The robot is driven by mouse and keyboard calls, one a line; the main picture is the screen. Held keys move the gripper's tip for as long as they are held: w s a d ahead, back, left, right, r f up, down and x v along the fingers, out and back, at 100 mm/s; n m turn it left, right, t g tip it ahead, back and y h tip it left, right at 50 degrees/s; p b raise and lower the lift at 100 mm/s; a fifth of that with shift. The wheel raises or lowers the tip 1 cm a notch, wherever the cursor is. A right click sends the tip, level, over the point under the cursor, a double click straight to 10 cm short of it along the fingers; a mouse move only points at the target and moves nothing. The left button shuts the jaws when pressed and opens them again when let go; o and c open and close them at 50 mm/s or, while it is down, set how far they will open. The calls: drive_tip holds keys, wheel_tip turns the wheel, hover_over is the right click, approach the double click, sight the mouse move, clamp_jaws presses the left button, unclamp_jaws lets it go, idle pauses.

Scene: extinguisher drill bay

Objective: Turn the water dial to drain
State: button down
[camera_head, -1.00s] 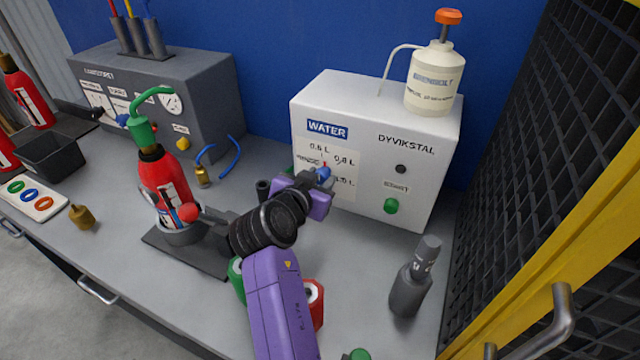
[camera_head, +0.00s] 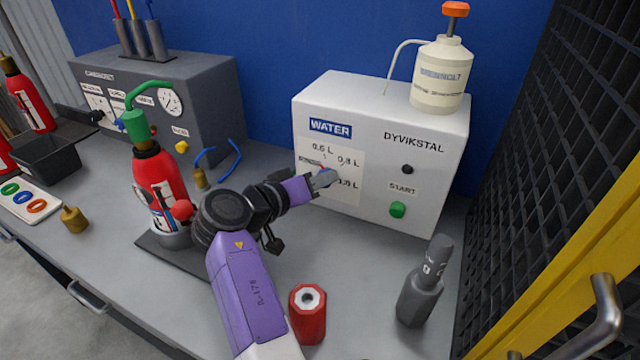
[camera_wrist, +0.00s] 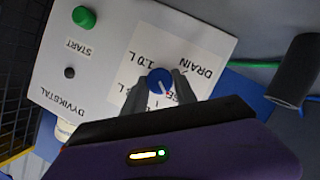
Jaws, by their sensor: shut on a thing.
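The water dial (camera_wrist: 160,80) is a small round blue knob with a pale pointer mark. It sits on a white label plate on the front of the white water box (camera_head: 434,165). My gripper (camera_wrist: 158,86) is shut on the dial, one finger on each side. In the wrist view the pointer slants down and slightly right, away from the DRAIN label (camera_wrist: 195,66). The 1.0 L label (camera_wrist: 143,60) is beside the dial, and other labels are partly covered by the fingers. In the head view my gripper (camera_head: 324,179) reaches the panel and mostly hides the dial.
A green START button (camera_head: 398,210) and a dark round spot are right of the dial. A red extinguisher (camera_head: 160,185) stands left of my arm. A mesh screen closes the right side.

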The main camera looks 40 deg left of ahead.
drive_tip(key=shift+f+n, duration=0.1)
drive_tip(key=shift+n, duration=0.2)
idle(0.4)
drive_tip(key=c, duration=1)
unclamp_jaws()
wheel_tip(320, 180, up, 20)
drive_tip(key=shift+b, duration=0.35)
